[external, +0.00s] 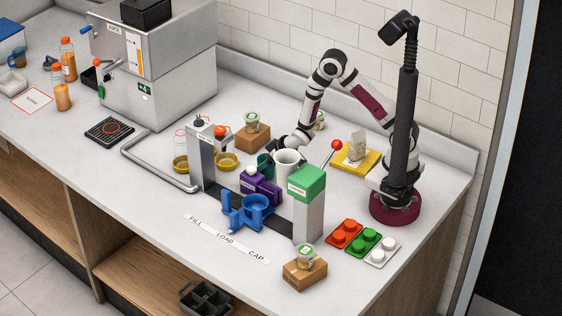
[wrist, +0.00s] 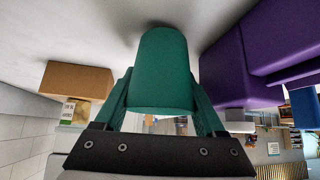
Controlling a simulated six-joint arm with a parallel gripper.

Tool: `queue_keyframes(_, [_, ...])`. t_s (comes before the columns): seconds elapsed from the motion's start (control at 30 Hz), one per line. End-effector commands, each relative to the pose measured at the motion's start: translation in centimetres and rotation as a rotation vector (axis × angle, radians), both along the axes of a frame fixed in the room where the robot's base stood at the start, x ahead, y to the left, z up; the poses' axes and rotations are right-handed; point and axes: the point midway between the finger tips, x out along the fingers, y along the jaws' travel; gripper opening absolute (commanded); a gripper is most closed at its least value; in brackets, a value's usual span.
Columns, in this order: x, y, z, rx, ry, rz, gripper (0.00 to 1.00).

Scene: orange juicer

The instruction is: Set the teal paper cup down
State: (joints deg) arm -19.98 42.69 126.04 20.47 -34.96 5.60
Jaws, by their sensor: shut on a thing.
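The teal paper cup (wrist: 162,65) fills the middle of the wrist view, between the two teal-looking fingers of my gripper (wrist: 160,92), which is shut on it. The wrist picture is upside down, with the counter at the top; a dark shadow lies close to the cup's base. I cannot tell whether the base touches the counter.
The purple block (external: 259,187) stands close to the cup and also shows in the wrist view (wrist: 240,65). A cardboard box (external: 252,137) stands behind. The blue holder (external: 250,212), green-topped post (external: 308,183) and grey post (external: 201,160) are nearby.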

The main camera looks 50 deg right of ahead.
Motion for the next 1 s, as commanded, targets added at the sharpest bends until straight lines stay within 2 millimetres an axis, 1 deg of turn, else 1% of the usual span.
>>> queue_keyframes(0.2, [0.1,0.0,4.8,0.002,-0.007,0.001,0.13])
queue_keyframes(0.33, [0.1,0.0,7.3,0.001,-0.006,0.000,0.13])
queue_keyframes(0.4, [0.1,0.0,8.2,0.000,-0.005,0.001,0.13])
queue_keyframes(0.57, [0.0,-0.3,9.1,0.001,-0.001,-0.004,0.13])
queue_keyframes(0.67, [0.2,-2.0,10.5,0.000,0.001,-0.028,0.13])
queue_keyframes(0.77, [0.2,-5.4,13.0,-0.002,0.006,-0.064,0.13])
queue_keyframes(0.8, [0.0,-6.8,14.0,-0.002,0.010,-0.081,0.13])
queue_keyframes(0.83, [-0.2,-7.8,14.8,-0.003,0.012,-0.091,0.13])
queue_keyframes(0.9, [-0.8,-10.0,16.5,-0.002,0.015,-0.112,0.13])
queue_keyframes(1.0, [-1.9,-12.6,18.6,-0.002,0.018,-0.135,0.13])
